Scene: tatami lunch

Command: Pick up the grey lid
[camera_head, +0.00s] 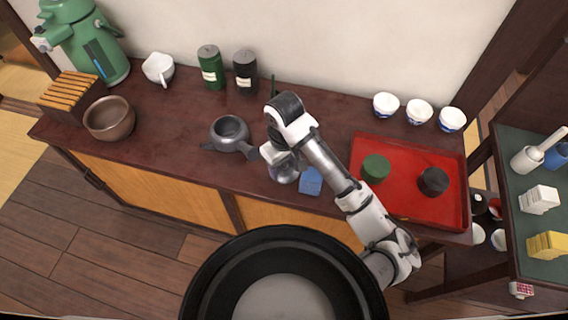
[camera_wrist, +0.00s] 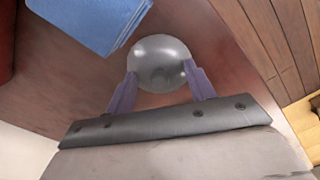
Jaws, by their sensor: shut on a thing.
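The grey lid (camera_wrist: 160,58) is round, shiny and domed, and sits between the two fingers of my gripper (camera_wrist: 160,72) in the wrist view. My gripper is shut on it, with one finger at each side. In the head view the lid (camera_head: 285,172) shows below my gripper, over the front part of the dark red counter (camera_head: 185,140). I cannot tell whether it touches the counter. The grey teapot (camera_head: 230,135) stands to the left with its top open.
A blue cloth (camera_head: 311,181) lies just right of the lid. A red tray (camera_head: 410,206) with a green container (camera_head: 375,168) and a dark container (camera_head: 433,181) is further right. A brown bowl (camera_head: 109,119) stands at the left; canisters and white cups line the back.

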